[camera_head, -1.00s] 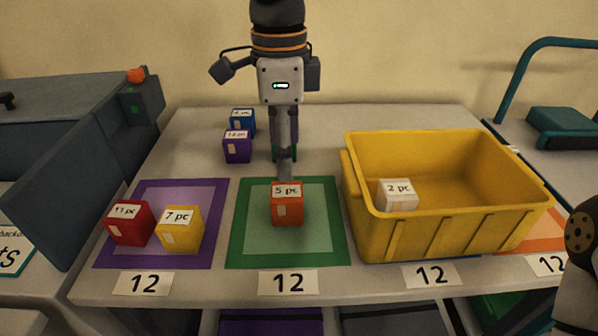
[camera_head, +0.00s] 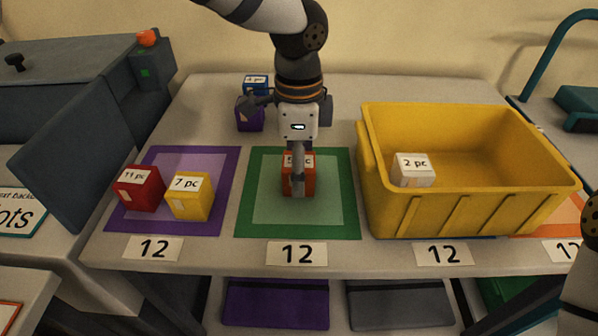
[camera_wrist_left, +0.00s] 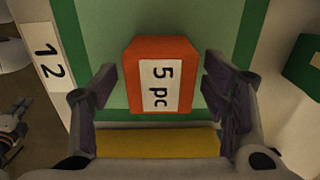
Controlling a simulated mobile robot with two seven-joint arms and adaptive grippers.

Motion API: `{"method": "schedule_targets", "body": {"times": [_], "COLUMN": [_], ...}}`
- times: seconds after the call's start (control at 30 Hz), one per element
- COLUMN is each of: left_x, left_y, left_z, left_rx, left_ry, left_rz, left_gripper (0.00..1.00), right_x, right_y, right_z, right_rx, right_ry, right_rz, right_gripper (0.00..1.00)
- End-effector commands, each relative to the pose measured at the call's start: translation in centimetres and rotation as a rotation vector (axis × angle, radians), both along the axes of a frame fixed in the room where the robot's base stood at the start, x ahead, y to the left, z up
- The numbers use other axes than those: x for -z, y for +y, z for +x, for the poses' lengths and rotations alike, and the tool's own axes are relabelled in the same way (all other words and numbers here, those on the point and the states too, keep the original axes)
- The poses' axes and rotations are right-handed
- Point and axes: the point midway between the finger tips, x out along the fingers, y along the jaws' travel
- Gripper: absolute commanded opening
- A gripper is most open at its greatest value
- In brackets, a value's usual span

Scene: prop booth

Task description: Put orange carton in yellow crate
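The orange carton (camera_head: 309,178), labelled "5 pc", stands on the green mat (camera_head: 258,228). It also shows in the left wrist view (camera_wrist_left: 158,78). My left gripper (camera_head: 298,186) is lowered over it from above and hides part of its front and label. In the left wrist view the open fingers (camera_wrist_left: 158,90) are either side of the carton, with a gap on both sides. The yellow crate (camera_head: 470,208) stands right of the mat and holds a white carton (camera_head: 413,171) labelled "2 pc".
A red carton (camera_head: 139,189) and a yellow carton (camera_head: 190,197) stand on the purple mat at left. Blue (camera_head: 256,84) and purple (camera_head: 249,118) cartons stand behind. A green carton (camera_wrist_left: 303,62) shows at the left wrist view's right edge.

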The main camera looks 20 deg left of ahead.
Motion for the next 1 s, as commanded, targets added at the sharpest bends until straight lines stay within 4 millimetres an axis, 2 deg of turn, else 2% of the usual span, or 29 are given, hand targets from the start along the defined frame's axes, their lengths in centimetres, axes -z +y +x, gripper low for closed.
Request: {"method": "schedule_targets", "body": {"times": [0.03,0.23,0.27,0.3,0.53,0.67,0.77,0.9,1.0], "left_x": [0.0,0.0,0.0,0.0,-0.2,-1.5,-3.8,-8.1,-10.6], "left_y": [0.0,0.0,0.0,0.0,0.0,0.0,-0.1,-1.9,-3.4], "left_z": [0.0,0.0,0.0,0.0,0.0,0.1,0.0,-2.9,-5.3], "left_rx": [0.000,0.000,0.000,0.000,0.000,-0.001,-0.002,0.002,0.004], "left_ry": [0.000,0.000,0.000,0.000,0.000,-0.003,-0.005,-0.015,-0.015], "left_rz": [0.000,0.001,0.001,0.000,0.000,0.000,-0.001,0.001,0.003], "left_gripper": [0.59,0.14,0.14,0.09,0.09,0.09,0.09,0.09,0.09], "right_x": [0.0,0.0,0.0,0.0,0.0,-0.1,-0.4,-1.6,-2.3], "right_y": [0.0,0.0,0.0,0.0,0.0,0.0,0.0,0.0,0.0], "right_z": [0.0,0.0,0.0,0.0,0.0,0.2,0.4,1.6,2.4], "right_rx": [0.000,0.000,0.000,0.000,0.000,0.000,0.000,0.000,0.000], "right_ry": [0.000,0.000,0.000,0.000,-0.001,-0.005,-0.015,-0.057,-0.085], "right_rz": [0.000,0.000,0.000,0.000,0.000,0.000,0.000,0.000,0.001], "right_gripper": [0.00,0.00,0.00,0.00,0.00,0.00,0.00,0.00,0.00]}}
